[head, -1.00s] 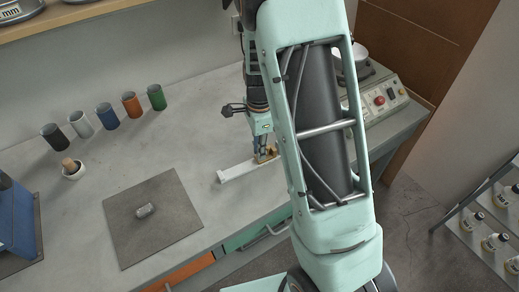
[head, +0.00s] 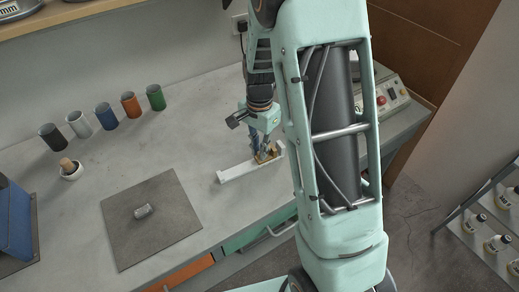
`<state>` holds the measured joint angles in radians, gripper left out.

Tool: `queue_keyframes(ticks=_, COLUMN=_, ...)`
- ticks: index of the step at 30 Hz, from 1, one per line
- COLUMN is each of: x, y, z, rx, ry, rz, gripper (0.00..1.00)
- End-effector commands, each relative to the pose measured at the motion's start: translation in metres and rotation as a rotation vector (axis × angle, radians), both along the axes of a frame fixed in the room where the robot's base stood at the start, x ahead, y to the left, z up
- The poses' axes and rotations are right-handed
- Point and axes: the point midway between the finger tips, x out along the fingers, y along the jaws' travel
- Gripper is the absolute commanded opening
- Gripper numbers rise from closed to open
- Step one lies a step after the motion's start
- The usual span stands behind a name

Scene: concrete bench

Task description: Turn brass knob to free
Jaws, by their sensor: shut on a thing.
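The brass knob (head: 274,151) is a small brass-coloured part at the right end of a white bar-shaped holder (head: 236,172) on the concrete bench. My gripper (head: 263,155) points down over that end of the holder, with its fingers shut on the brass knob. The fingers and wrist cover part of the knob, so its exact angle and any markings cannot be made out.
A dark square mat (head: 170,235) with a small metal cylinder (head: 143,211) lies at front left. A control box with a red button (head: 384,98) is at right. The bench between mat and holder is clear.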

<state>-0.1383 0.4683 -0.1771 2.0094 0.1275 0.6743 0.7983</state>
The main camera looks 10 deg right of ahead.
Motion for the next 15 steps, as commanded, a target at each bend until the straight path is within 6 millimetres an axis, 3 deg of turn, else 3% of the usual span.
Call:
queue_keyframes(ticks=11, x=-0.0001, y=-0.0001, z=0.0002, rx=0.0, ry=0.0, rz=0.005, gripper=0.0)
queue_keyframes(ticks=12, x=-0.0001, y=-0.0001, z=0.0002, rx=0.0, ry=0.0, rz=0.005, gripper=0.15)
queue_keyframes(ticks=15, x=-0.0001, y=-0.0001, z=0.0002, rx=0.0, ry=0.0, rz=0.004, gripper=0.26)
